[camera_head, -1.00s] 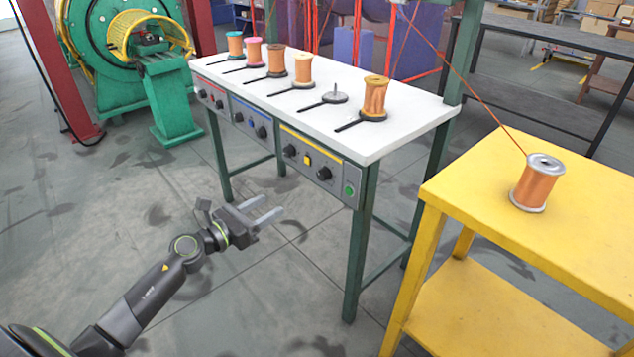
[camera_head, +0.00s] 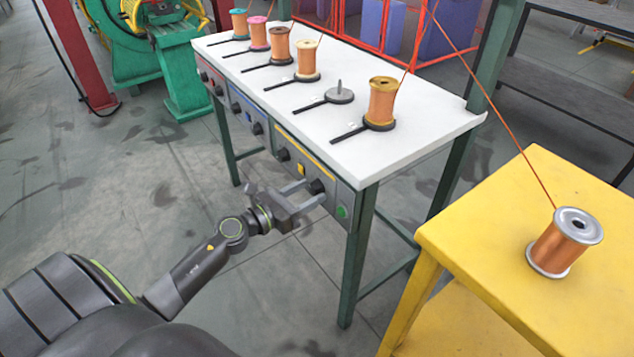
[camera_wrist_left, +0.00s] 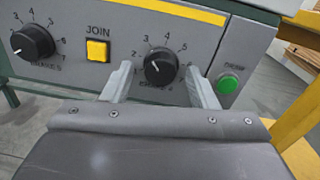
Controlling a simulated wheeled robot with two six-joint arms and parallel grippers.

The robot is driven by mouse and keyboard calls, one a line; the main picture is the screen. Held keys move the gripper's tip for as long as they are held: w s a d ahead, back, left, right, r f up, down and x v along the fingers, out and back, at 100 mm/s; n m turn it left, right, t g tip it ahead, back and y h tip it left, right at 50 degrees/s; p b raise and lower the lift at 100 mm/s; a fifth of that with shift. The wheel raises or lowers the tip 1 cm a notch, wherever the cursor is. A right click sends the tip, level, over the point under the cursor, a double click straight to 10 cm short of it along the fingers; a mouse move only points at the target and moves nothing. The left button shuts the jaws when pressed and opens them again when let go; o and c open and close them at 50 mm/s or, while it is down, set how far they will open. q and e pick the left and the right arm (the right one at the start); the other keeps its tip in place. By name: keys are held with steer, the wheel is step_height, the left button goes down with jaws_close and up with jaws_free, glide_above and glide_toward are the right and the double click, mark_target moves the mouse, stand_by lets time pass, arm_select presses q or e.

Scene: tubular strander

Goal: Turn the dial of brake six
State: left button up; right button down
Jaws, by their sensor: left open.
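The brake six dial is a black knob (camera_wrist_left: 160,67) on the grey panel with a yellow stripe, with numbers around its upper side. Its label below is partly legible, and its small white mark points up and left. My left gripper (camera_head: 307,193) is open and empty in front of the panel. In the left wrist view its two fingers (camera_wrist_left: 160,78) stand either side of the dial, apparently not touching it. My right gripper is out of view.
A yellow JOIN button (camera_wrist_left: 97,50) and another black dial (camera_wrist_left: 32,42) are left of the dial. A green button (camera_wrist_left: 228,84) is close to the right finger. The white table (camera_head: 420,140) carries several spools. A yellow stand (camera_head: 470,225) is at right.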

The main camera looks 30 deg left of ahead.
arm_select(q)
steer(key=shift+w, duration=0.1)
steer(key=shift+c, duration=0.3)
steer(key=c, duration=0.9)
steer(key=shift+r, duration=0.1)
